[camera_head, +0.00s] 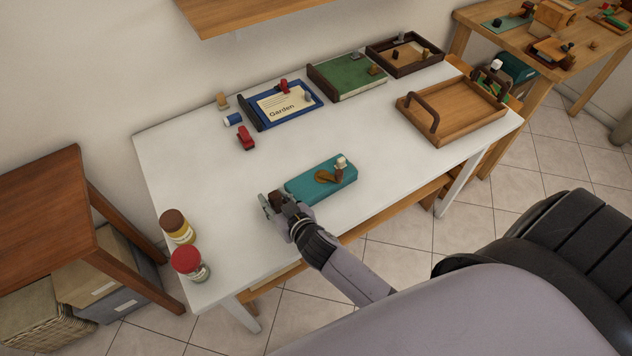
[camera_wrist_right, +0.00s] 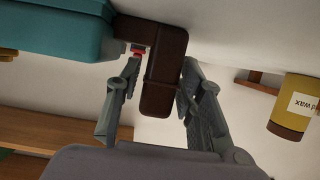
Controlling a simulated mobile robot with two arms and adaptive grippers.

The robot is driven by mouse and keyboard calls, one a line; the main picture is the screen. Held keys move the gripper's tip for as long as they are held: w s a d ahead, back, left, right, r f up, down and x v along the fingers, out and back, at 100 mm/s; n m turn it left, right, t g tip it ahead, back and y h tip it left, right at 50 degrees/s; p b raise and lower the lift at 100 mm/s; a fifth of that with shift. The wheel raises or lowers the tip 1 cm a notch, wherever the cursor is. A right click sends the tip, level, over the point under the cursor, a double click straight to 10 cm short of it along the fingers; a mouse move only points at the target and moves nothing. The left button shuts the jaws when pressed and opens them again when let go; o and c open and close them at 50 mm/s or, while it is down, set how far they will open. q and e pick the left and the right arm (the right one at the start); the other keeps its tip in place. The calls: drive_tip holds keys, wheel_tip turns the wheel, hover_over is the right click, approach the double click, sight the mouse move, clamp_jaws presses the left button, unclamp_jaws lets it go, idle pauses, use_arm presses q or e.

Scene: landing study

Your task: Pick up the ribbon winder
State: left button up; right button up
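I take the teal block (camera_head: 310,184) on the white table to be the ribbon winder. It has a brown oval piece and a pale-topped peg on top. A dark brown grip-like part at its left end shows in the right wrist view (camera_wrist_right: 164,85), beside the teal body (camera_wrist_right: 55,32). My right gripper (camera_head: 272,203) is at that left end. In the wrist view its fingers (camera_wrist_right: 163,75) stand either side of the brown part, with a narrow gap at the left finger; the right finger is close to or touching it. My left gripper is not in view.
Two jars, brown-lidded (camera_head: 177,227) and red-lidded (camera_head: 190,264), stand at the table's left front. A red item (camera_head: 245,138), a blue board (camera_head: 270,119), a green board (camera_head: 350,78) and wooden trays (camera_head: 455,108) line the back and right. The table's left middle is clear.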

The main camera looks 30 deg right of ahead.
drive_tip(key=shift+s, duration=0.1)
drive_tip(key=shift+c, duration=0.4)
clamp_jaws()
drive_tip(key=shift+r, duration=0.15)
